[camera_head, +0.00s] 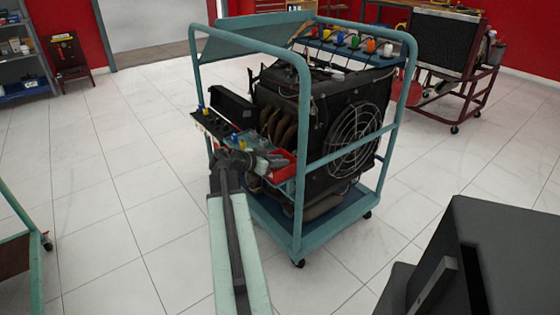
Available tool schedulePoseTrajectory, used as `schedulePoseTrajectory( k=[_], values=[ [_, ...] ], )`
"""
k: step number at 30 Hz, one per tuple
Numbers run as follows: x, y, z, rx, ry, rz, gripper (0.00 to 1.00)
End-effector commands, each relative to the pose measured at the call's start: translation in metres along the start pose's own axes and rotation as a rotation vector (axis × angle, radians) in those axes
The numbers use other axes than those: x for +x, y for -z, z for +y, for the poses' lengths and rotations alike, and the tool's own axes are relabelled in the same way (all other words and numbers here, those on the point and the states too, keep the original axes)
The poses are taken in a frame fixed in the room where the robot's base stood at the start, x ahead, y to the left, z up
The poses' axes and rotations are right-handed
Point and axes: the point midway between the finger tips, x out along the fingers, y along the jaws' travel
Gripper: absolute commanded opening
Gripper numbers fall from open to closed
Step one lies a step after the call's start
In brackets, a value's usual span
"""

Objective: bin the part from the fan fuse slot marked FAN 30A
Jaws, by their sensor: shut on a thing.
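The engine trainer is a teal-framed cart (303,150) with a black engine and fan. A dark fuse panel (213,126) with small yellow and blue parts sits on its left side; the FAN 30A marking is too small to read. My gripper (277,160) is at the end of my arm, to the right of and below the panel. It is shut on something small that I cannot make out. A red bin (284,173) hangs on the cart beside and partly behind the gripper. Whether the gripper is over the bin's opening or in front of it, I cannot tell.
The cart's uprights and rails (301,205) stand close to the right of my gripper. Several coloured caps (355,42) line the cart's top panel. Another trainer (440,60) stands at the back right. Open tiled floor (120,200) lies to the left.

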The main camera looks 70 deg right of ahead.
Motion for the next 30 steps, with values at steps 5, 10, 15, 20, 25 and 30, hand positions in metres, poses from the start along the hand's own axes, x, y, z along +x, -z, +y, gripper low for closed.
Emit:
schedulePoseTrajectory(
  k=[5, 10, 15, 20, 25, 30],
  values=[
    [0.001, -0.003, 0.000, 0.000, 0.000, 0.000, 0.00],
    [0.001, -0.004, 0.000, 0.000, 0.000, -0.001, 0.00],
    [0.001, -0.004, 0.000, 0.001, 0.000, -0.002, 0.40],
    [0.001, -0.004, 0.000, 0.001, 0.001, -0.003, 0.46],
    [0.000, -0.003, 0.000, 0.001, 0.001, -0.003, 0.46],
    [-0.004, 0.008, 0.000, 0.000, 0.001, -0.002, 0.46]
  ],
)
